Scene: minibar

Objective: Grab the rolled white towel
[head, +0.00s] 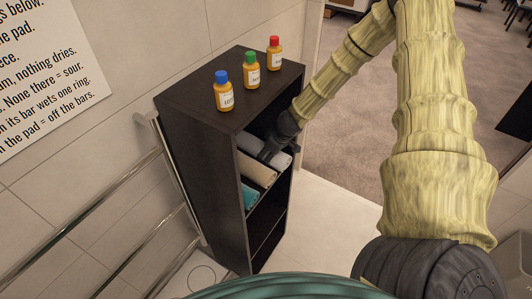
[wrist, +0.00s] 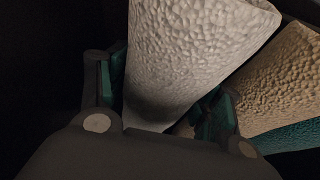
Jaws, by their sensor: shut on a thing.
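The rolled white towel (wrist: 195,50) lies between the two fingers of my gripper (wrist: 164,97) in the wrist view, with a finger against each side. My gripper is shut on it. In the head view, my gripper (head: 272,147) reaches into the upper opening of the dark shelf unit (head: 222,165). The white towel (head: 281,160) shows there partly behind my fingers. A rolled beige towel (head: 256,170) lies right beside it. The towels' far ends are hidden inside the unit.
A teal towel (head: 249,197) lies near the beige one. Bottles with blue (head: 223,92), green (head: 252,70) and red (head: 274,54) caps stand on the unit's top. Metal rails (head: 110,190) run along the left wall. The floor to the right (head: 325,210) is clear.

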